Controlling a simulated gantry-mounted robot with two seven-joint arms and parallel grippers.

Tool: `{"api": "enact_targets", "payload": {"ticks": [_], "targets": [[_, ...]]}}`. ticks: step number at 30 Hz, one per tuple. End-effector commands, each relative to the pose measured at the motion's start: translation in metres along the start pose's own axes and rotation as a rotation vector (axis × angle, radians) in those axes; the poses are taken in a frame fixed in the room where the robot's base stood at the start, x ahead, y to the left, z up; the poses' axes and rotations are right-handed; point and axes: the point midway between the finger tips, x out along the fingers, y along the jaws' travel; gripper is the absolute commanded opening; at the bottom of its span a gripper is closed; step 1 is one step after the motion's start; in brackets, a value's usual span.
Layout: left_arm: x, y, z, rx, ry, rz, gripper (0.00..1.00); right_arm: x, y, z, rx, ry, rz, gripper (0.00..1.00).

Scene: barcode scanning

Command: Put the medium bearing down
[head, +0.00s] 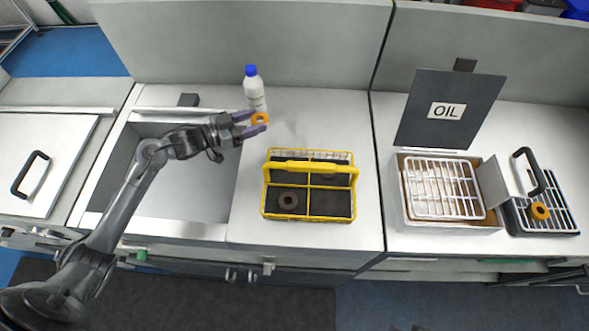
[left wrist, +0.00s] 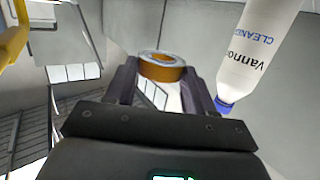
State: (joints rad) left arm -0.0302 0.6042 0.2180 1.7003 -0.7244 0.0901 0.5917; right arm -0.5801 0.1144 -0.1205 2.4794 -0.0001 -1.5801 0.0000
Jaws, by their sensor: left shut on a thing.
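My left gripper (head: 252,126) is shut on an orange ring-shaped bearing (head: 260,119), held between its purple fingertips above the counter, left of and behind the yellow basket. In the left wrist view the bearing (left wrist: 162,67) sits between the two fingers (left wrist: 168,88), its hole visible. A dark ring (head: 288,200) lies in the front left compartment of the yellow basket (head: 311,167). Another orange ring (head: 539,210) is on the dark rack at the far right. My right gripper does not show clearly in any view.
A white bottle with a blue cap (head: 254,88) stands just behind the held bearing; it also shows in the left wrist view (left wrist: 255,50). A sink (head: 140,185) is to the left. An open oil box with a wire basket (head: 443,188) stands right. Counter around the yellow basket is clear.

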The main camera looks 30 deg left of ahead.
Motion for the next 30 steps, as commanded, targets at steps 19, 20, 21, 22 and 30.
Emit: {"api": "enact_targets", "payload": {"ticks": [19, 20, 21, 22, 30], "targets": [[0.009, -0.002, 0.065, 0.000, 0.002, 0.003, 0.19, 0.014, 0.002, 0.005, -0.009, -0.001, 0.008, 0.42], [0.010, -0.002, 0.067, 0.000, 0.002, 0.003, 0.19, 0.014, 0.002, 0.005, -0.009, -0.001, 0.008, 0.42], [0.010, -0.001, 0.071, -0.001, 0.002, 0.003, 0.19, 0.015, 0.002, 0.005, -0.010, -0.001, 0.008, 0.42], [0.011, -0.001, 0.074, -0.001, 0.001, 0.003, 0.19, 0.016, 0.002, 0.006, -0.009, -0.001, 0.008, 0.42], [0.014, -0.002, 0.100, 0.000, 0.002, 0.002, 0.19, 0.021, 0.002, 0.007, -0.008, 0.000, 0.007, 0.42]]}}
